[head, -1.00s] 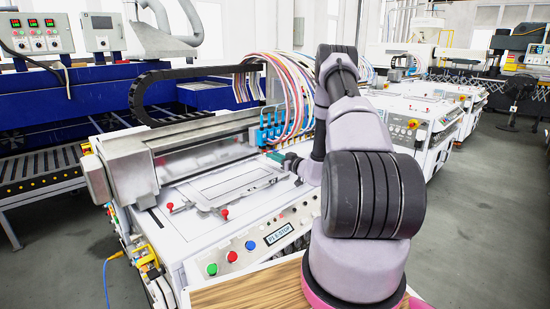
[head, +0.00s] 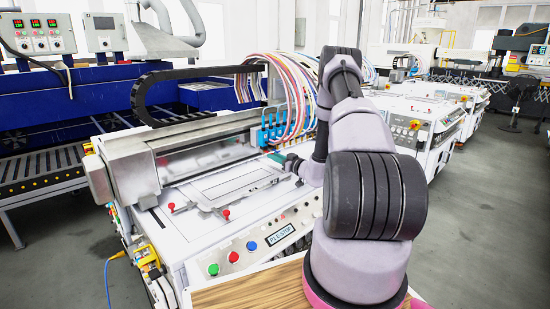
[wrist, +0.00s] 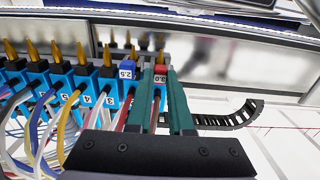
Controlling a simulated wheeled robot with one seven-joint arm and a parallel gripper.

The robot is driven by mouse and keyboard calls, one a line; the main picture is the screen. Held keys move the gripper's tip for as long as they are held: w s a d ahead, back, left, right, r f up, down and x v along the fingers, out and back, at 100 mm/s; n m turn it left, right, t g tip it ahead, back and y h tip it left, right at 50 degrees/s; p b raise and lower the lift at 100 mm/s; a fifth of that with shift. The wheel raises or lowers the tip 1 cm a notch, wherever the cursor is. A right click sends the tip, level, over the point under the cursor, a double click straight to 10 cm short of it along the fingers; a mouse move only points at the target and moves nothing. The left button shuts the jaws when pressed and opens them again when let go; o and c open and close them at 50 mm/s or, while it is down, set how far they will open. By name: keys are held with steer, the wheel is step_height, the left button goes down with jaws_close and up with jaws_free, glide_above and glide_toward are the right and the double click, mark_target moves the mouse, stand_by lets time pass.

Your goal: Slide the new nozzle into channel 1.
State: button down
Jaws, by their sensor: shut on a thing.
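In the wrist view, my gripper (wrist: 161,74) has its two green fingers closed on the sides of a nozzle with a red block marked 3.0 (wrist: 160,77). Its brass tip points up in the picture. It is at the right end of a row of blue channel blocks (wrist: 83,83), beside a nozzle with a dark blue block marked 2.5 (wrist: 128,73). A blue body shows below the red block between the fingers. I cannot tell how far the red nozzle sits in its channel. In the head view, my gripper (head: 277,157) is small beside the blue nozzle row (head: 268,134).
Coloured tubes (head: 290,85) arch from the nozzle row, close to my arm. A black cable chain (wrist: 232,117) lies right of the fingers. The machine bed (head: 230,186) with a frame and red knobs is in front. A grey metal beam (wrist: 225,60) runs behind the tips.

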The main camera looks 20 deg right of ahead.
steer(key=shift+f, duration=0.1)
steer(key=c, duration=0.7)
jaws_free()
steer(key=shift+c, duration=0.2)
steer(key=shift+s, duration=0.1)
